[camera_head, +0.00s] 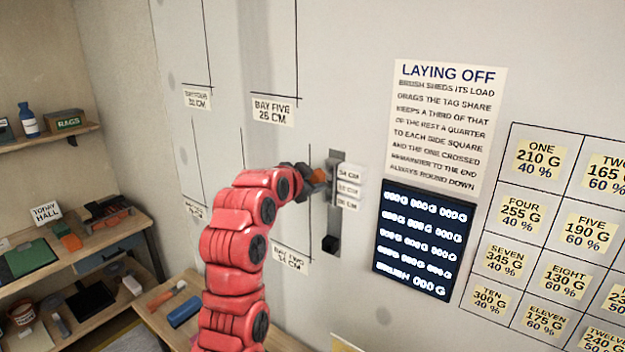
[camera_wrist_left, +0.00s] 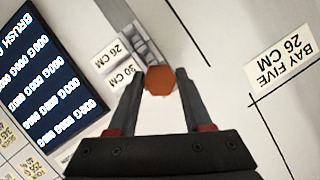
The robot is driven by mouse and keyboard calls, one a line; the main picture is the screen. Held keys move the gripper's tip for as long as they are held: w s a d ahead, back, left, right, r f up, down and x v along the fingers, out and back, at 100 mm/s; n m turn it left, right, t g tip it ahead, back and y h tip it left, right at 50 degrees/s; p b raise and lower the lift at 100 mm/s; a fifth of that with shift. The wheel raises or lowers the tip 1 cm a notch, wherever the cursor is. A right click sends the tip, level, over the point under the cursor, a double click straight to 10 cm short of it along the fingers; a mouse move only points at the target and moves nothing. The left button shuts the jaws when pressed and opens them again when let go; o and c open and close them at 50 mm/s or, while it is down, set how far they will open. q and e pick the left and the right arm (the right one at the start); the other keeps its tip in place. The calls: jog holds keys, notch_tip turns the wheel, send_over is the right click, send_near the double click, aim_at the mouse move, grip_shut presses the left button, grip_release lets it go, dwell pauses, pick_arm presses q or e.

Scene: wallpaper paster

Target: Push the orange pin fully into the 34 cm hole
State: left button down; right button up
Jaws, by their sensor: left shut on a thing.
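The orange pin (camera_head: 319,175) is between the fingertips of my left gripper (camera_head: 315,178), at the grey vertical strip (camera_head: 334,215) on the wall. In the left wrist view the pin's orange head (camera_wrist_left: 159,82) sits between the two dark fingers of my left gripper (camera_wrist_left: 160,84), which are shut on it. The label reading 34 cm (camera_head: 348,172) is the top one of the small labels right of the strip, and the pin is near its height. The pin's shaft and the hole are hidden, so its depth cannot be told. My right gripper is not in view.
A dark block (camera_head: 329,244) sits low on the strip. A dark display board (camera_head: 425,240) and a LAYING OFF notice (camera_head: 447,125) are on the wall to the right. Shelves with tools (camera_head: 75,250) stand at the left. The wall around the strip is mostly flat.

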aim_at(323, 172)
pick_arm(q)
jog(key=shift+w+d, duration=0.9)
jog(key=shift+w, duration=0.3)
jog(key=shift+w+d, duration=0.2)
jog(key=shift+w, duration=0.05)
jog(key=shift+w+d, duration=0.1)
jog(key=shift+w, duration=0.05)
grip_release()
dwell(0.6)
jog(key=shift+s+a+f+b, duration=0.1)
jog(key=shift+s+a+b, duration=0.1)
jog(key=shift+b, duration=0.4)
jog(key=shift+s+a+b, duration=0.5)
jog(key=shift+s+b, duration=0.2)
jog(key=shift+s+a+b, duration=0.5)
jog(key=shift+s+b, duration=0.05)
jog(key=shift+s, duration=0.15)
jog(key=shift+s+a+b, duration=0.45)
jog(key=shift+s+b, duration=0.1)
jog(key=shift+s, duration=0.1)
jog(key=shift+s+a+b, duration=0.3)
jog(key=shift+s+a, duration=0.1)
jog(key=shift+s, duration=0.15)
